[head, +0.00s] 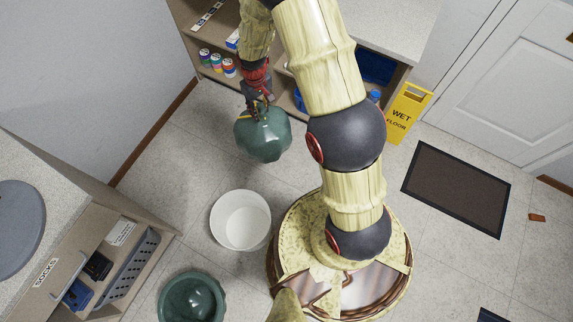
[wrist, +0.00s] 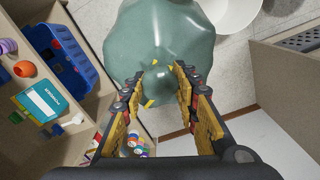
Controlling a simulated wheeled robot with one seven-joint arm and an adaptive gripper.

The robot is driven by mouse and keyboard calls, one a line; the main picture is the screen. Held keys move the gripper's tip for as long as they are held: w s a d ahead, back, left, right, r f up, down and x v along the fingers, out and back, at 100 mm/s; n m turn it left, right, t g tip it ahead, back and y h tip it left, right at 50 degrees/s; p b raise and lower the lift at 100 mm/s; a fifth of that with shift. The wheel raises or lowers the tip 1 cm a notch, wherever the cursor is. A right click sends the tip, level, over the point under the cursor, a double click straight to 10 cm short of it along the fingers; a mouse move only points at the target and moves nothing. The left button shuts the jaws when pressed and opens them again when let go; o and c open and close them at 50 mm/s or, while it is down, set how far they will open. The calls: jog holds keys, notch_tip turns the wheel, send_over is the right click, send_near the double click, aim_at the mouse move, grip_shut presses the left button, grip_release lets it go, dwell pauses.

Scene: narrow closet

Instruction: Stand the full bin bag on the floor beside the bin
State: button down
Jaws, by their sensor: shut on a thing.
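The full bin bag (head: 263,138) is dark green and bulging, with a gathered neck and yellow ties at its top. My gripper (head: 262,101) is shut on its neck from above, and the bag hangs upright below it. In the wrist view the bag (wrist: 158,38) fills the top middle, beyond the two fingers of my gripper (wrist: 166,85). The bin (head: 241,221) is white, round, open and empty. It stands on the floor below the bag in the head view, apart from it. Its rim also shows at the top right of the wrist view (wrist: 232,14). The bag's underside is hidden.
A second dark green rounded thing (head: 191,299) is on the floor at the bottom. An open shelf unit (head: 213,75) holds small cans and a blue crate (wrist: 62,55). A yellow wet-floor sign (head: 405,112) and a dark mat (head: 457,188) are at right. Floor left of the bin is clear.

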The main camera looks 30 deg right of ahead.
jog(key=d+f+n+b, duration=0.1)
jog(key=f+n, duration=0.1)
jog(key=f, duration=0.4)
jog(key=s+f+n+b, duration=0.1)
jog(key=f+n, duration=0.1)
jog(key=f, duration=0.5)
jog(key=d+f+n+b, duration=0.1)
jog(key=f, duration=0.5)
jog(key=shift+s+d+f+n, duration=0.2)
jog(key=shift+d+n, duration=0.1)
jog(key=shift+n, duration=0.1)
jog(key=s+d+f+n+b, duration=0.15)
jog(key=s+f+n, duration=0.3)
jog(key=f, duration=0.65)
jog(key=s+f+n+b, duration=0.25)
jog(key=s+f, duration=0.25)
jog(key=f, duration=0.7)
jog(key=w+d+f+b, duration=0.3)
jog(key=w+f, duration=0.3)
jog(key=w+d+f+b, duration=0.3)
jog(key=w+f+b, duration=0.1)
jog(key=w+f, duration=0.2)
jog(key=shift+w+d+f+n, duration=0.15)
jog(key=shift+d+f+n, duration=0.15)
jog(key=shift+d, duration=0.05)
jog(key=shift+f, duration=0.15)
